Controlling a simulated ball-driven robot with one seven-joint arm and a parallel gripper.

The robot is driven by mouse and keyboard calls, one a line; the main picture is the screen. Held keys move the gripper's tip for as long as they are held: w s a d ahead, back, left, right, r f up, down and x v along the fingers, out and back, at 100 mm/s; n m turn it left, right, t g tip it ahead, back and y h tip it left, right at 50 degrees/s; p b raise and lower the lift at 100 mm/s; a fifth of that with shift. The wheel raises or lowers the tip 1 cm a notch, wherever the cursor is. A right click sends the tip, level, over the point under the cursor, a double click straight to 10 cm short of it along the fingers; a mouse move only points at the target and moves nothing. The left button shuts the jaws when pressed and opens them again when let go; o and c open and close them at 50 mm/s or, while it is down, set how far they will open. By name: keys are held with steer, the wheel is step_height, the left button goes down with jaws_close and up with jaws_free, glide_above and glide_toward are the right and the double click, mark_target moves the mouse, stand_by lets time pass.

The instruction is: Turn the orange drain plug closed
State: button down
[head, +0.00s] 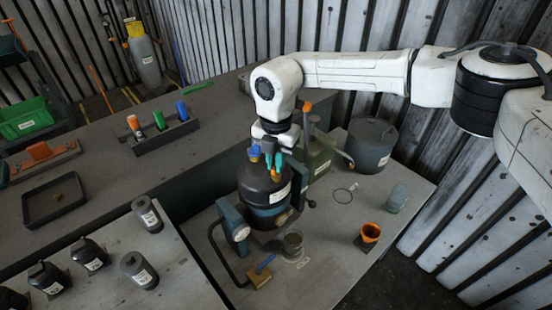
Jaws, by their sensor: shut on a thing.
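The blower housing (256,186) is a dark, rounded vessel with a pale label, held in a stand with teal brackets (236,226). My gripper (275,169) reaches down from above to its upper right side, with its teal fingers pointing down. The fingers are shut on a small orange piece, which looks like the orange drain plug (275,175). The fingers partly hide the plug, and I cannot tell how far it is turned. A blue cap or knob (254,153) sits at the top of the housing, just left of the fingers.
A grey lidded drum (371,145) and a green can (318,158) stand behind. An orange funnel cup (370,232), a glass (396,199) and a clear beaker (293,246) stand at right and front. The bench's right part has free room.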

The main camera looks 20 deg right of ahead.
steer(key=shift+r+m+p, duration=0.1)
steer(key=shift+m+p, duration=0.25)
steer(key=shift+m, duration=1.95)
steer(key=c, duration=1.2)
jaws_free()
steer(key=shift+o, duration=0.2)
step_height(320, 180, up, 11)
steer(key=b, duration=0.2)
steer(key=shift+f, duration=0.2)
